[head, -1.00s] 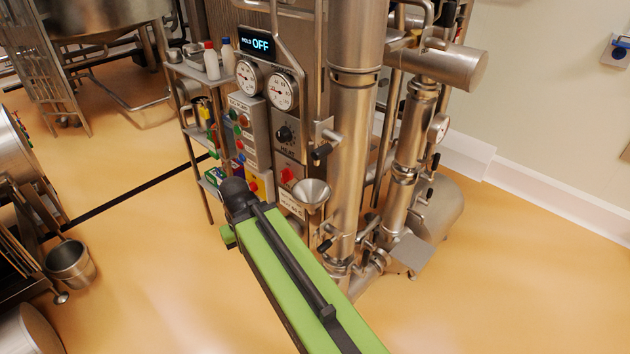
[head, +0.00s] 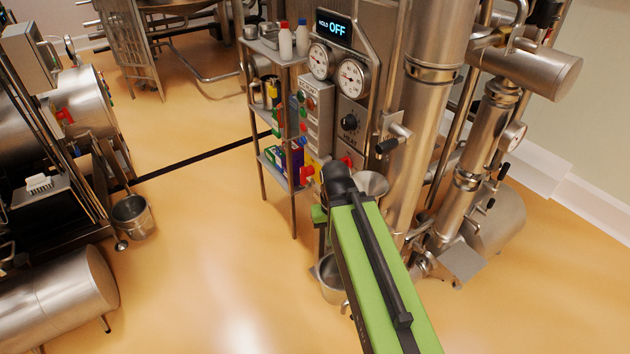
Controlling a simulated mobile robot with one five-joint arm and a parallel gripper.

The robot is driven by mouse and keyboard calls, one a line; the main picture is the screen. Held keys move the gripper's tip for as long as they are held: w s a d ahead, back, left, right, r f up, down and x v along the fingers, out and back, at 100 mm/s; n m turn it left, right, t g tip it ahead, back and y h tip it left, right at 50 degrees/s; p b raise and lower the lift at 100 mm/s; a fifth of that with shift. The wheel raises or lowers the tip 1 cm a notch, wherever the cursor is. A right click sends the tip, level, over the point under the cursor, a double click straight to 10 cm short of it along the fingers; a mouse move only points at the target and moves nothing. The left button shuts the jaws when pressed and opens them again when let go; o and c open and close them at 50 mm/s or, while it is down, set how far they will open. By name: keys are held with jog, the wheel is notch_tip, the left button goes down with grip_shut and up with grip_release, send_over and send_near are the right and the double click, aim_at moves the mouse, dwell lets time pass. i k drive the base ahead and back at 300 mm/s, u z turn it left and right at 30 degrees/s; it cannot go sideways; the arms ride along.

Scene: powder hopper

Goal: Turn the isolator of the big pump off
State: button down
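A red rotary switch on a yellow plate (head: 308,174) sits low on the front of the control panel (head: 316,120), left of my arm's end. Another red switch (head: 347,162) sits just right of it, partly covered by my arm. I cannot read which of them, if either, is the big pump's isolator. My green arm reaches up from the bottom right, and its dark end joint is in front of the panel's lower part. My gripper is not visible beyond that joint, so I cannot see whether it touches anything.
A narrow shelf rack (head: 270,115) with bottles and boxes stands left of the panel. A metal funnel (head: 373,184) and tall steel pipes (head: 425,110) are right of it. A steel pot (head: 330,283) is beside my arm.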

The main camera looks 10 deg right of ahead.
aim_at(304, 172)
jog(key=k, duration=0.8)
jog(key=u, duration=0.15)
jog(key=i, duration=0.95)
jog(key=z, duration=0.1)
jog(key=k, duration=1.3)
jog(key=u, duration=0.2)
jog(key=i, duration=0.85)
jog(key=u, duration=0.65)
jog(key=i, duration=1.05)
jog(key=u, duration=0.5)
